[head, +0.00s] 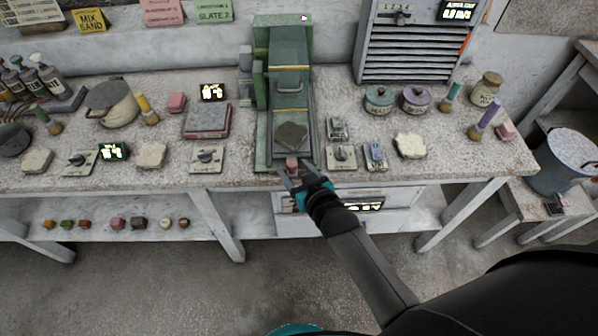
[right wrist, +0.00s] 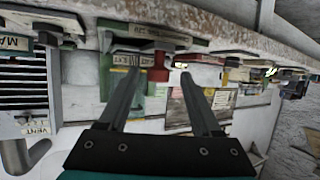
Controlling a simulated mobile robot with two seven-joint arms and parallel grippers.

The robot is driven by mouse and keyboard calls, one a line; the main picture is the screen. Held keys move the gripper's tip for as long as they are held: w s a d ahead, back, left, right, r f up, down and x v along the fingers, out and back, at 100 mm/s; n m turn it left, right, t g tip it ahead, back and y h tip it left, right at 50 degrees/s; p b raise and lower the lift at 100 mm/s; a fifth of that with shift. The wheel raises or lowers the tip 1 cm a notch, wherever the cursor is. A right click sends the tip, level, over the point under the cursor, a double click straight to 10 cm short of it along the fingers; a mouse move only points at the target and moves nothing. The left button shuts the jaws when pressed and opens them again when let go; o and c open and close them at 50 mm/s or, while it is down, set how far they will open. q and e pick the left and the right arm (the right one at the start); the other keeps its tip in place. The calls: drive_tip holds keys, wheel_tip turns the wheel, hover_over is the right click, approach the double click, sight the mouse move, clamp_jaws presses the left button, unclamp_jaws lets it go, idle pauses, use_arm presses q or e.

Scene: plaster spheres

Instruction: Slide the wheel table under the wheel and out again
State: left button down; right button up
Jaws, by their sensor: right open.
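A green machine (head: 275,40) stands at the middle of the bench, with a flat grey wheel table (head: 308,112) running toward the front edge. A reddish knob (head: 291,162) is at the table's front end. My right gripper (head: 292,172) is open at this end; the knob lies between or just beyond its fingertips. In the right wrist view the red knob (right wrist: 158,66) shows between the spread fingers, and I cannot tell whether they touch it. The wheel itself is not clearly visible. My left gripper is not in view.
Control boxes (head: 341,157) sit right of the machine, and another dial box (head: 207,158) sits left. A scale (head: 207,121), lidded pots (head: 380,98) and pale plaster lumps (head: 410,146) share the bench. A slatted grey cabinet (head: 415,50) stands behind.

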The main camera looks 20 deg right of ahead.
drive_tip(key=p+v, duration=0.2)
drive_tip(key=v, duration=1.3)
drive_tip(key=shift+d, duration=0.1)
drive_tip(key=s+f+g+b, duration=0.2)
drive_tip(key=s+f, duration=0.2)
drive_tip(key=f, duration=0.6)
drive_tip(key=s+f+g+b, duration=0.2)
drive_tip(key=s+f+b, duration=0.1)
drive_tip(key=f, duration=0.7)
drive_tip(key=s+f+g+b, duration=0.2)
drive_tip(key=s+f+g, duration=0.15)
drive_tip(key=f, duration=0.65)
drive_tip(key=s+d+f+g+b, duration=0.2)
drive_tip(key=s+f, duration=0.5)
drive_tip(key=s, duration=0.1)
drive_tip(key=s+d+f+n+g+h+b, duration=0.1)
drive_tip(key=s+f+g+b, duration=0.2)
drive_tip(key=s+f, duration=0.5)
drive_tip(key=shift+d, duration=0.4)
drive_tip(key=shift+s+f, duration=0.1)
